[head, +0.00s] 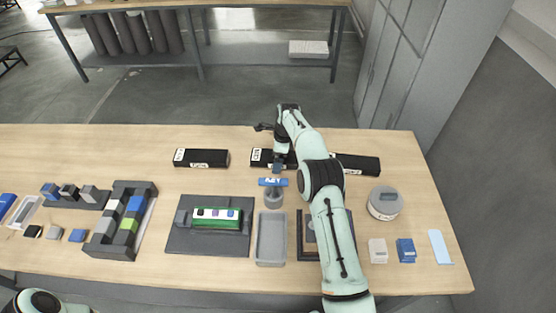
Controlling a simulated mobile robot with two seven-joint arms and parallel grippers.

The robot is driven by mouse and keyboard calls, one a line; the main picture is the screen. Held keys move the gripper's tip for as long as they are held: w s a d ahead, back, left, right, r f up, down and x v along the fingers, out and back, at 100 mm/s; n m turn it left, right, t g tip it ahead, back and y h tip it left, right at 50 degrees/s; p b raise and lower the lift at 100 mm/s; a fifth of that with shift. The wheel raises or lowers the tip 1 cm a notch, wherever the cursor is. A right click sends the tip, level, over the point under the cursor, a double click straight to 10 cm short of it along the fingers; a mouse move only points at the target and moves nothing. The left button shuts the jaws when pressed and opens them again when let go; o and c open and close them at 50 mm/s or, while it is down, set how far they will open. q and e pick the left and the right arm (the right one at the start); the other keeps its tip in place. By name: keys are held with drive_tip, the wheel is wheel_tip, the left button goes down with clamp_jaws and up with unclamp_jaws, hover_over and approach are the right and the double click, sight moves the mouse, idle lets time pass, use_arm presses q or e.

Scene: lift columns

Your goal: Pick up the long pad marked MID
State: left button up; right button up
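Three long black pads lie in a row along the far side of the table: a left pad (215,159), a middle pad (262,158) and a right pad (362,164). Each of the left and middle pads has a small white label at its left end, too small to read, so I cannot tell which is marked MID. The right pad is partly hidden by my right arm. My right gripper (278,165) is over the middle pad and hides part of it. Whether its fingers are open, or touch the pad, cannot be made out. My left gripper is out of view.
A blue KEY sign (272,182) on a grey round post stands just in front of my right gripper. A grey tray (271,240), a dark fixture (181,241) with a green-white bar, a block rack (98,239) and a round grey container (384,204) occupy the nearer table.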

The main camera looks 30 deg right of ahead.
drive_tip(key=shift+r, duration=0.1)
drive_tip(key=c, duration=1.3)
